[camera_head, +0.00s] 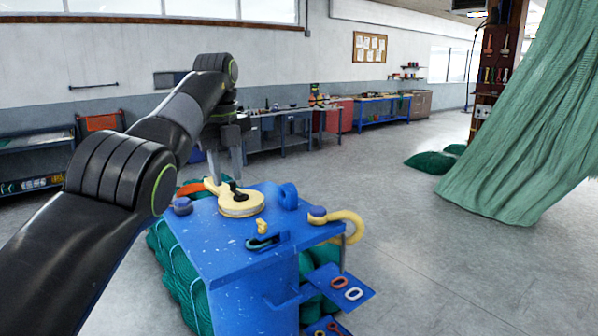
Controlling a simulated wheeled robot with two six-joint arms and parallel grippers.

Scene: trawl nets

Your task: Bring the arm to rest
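My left arm comes in from the left. My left gripper (225,180) points down over the rear left part of a blue stand (225,258). Its two fingers show apart, with a gap between them and nothing seen held. A yellow pulley-like piece (240,207) lies on the stand just below and beside the fingertips. I cannot tell whether the fingers touch it. My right gripper is not in view.
A yellow hook (345,222) sticks out from the stand's right edge. Lower blue shelves (345,287) hold small links. Green netting (180,280) is bundled around the stand, and a large green net (530,130) hangs at right. The floor between is clear.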

